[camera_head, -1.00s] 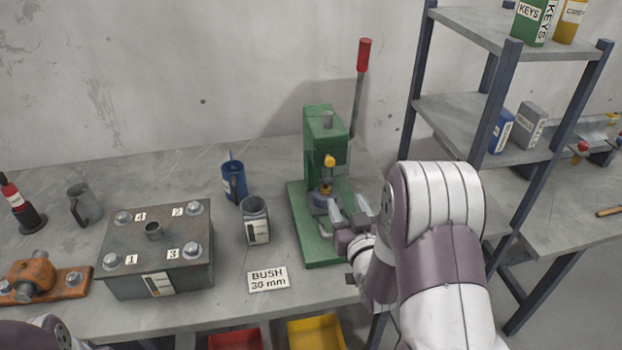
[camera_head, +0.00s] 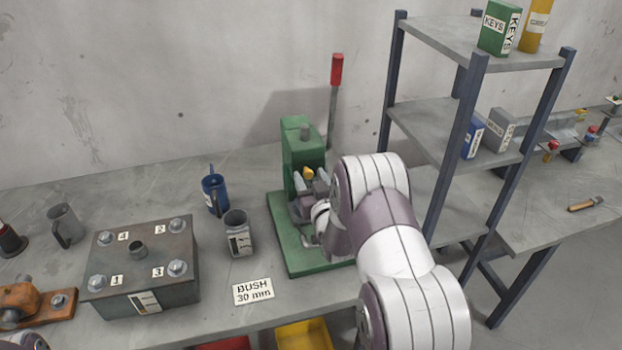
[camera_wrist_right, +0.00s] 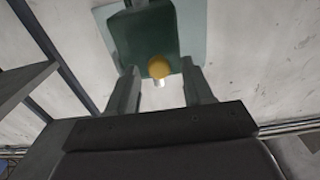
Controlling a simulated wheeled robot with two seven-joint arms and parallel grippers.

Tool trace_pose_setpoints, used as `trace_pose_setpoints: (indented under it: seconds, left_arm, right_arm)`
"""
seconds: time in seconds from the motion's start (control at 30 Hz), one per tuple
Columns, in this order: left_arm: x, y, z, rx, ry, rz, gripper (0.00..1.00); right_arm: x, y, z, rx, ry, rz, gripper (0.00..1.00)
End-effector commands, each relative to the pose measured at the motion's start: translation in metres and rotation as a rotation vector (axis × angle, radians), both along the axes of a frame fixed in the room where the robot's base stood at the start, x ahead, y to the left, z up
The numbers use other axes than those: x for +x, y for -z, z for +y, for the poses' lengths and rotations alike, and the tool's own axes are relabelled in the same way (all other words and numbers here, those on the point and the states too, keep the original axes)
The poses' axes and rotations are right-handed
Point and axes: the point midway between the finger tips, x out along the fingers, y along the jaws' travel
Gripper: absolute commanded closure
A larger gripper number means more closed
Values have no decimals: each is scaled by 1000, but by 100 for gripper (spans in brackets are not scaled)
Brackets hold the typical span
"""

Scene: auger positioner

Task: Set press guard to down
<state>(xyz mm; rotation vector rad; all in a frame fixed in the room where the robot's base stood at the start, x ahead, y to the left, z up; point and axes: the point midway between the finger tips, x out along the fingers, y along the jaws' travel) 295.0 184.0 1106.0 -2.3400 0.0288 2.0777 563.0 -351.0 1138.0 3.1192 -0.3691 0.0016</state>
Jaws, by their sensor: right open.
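The green press (camera_head: 303,150) stands on its green base plate (camera_head: 300,262) near the back of the bench, with a red-handled lever (camera_head: 337,70) raised behind it. A yellow knob (camera_head: 308,173) shows on the press's front; I cannot tell for sure whether it belongs to the guard. My right gripper (camera_head: 309,183) is open in front of the press, its fingertips close to the knob. In the right wrist view the knob (camera_wrist_right: 159,67) appears between the two spread fingers (camera_wrist_right: 160,82), with a pale stub under it. The lower front of the press is hidden by my right gripper and arm.
A "BUSH 30 mm" card (camera_head: 253,291) lies in front. A shelf rack (camera_head: 465,150) rises close on my right arm's right.

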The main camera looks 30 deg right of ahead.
Motion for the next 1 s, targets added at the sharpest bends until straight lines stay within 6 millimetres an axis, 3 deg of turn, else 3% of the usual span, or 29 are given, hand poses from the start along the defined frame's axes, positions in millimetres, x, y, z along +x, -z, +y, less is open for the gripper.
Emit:
trace_pose_setpoints:
  seconds: [0.03,0.17,0.43,0.7,0.8,1.0]
  left_arm:
    - [0,0,0,0,0,0,100]
    - [0,0,0,0,0,0,100]
    - [0,12,0,0,0,0,100]
    - [0,74,0,0,0,0,100]
    - [0,89,0,0,0,0,100]
    - [0,86,0,0,0,0,100]
  right_arm:
    - [0,0,0,0,0,0,59]
    - [0,0,0,0,0,0,100]
    - [0,12,0,0,0,1,100]
    - [-1,78,0,1,0,4,100]
    - [-1,93,0,1,0,4,100]
    - [-1,92,0,2,0,8,100]
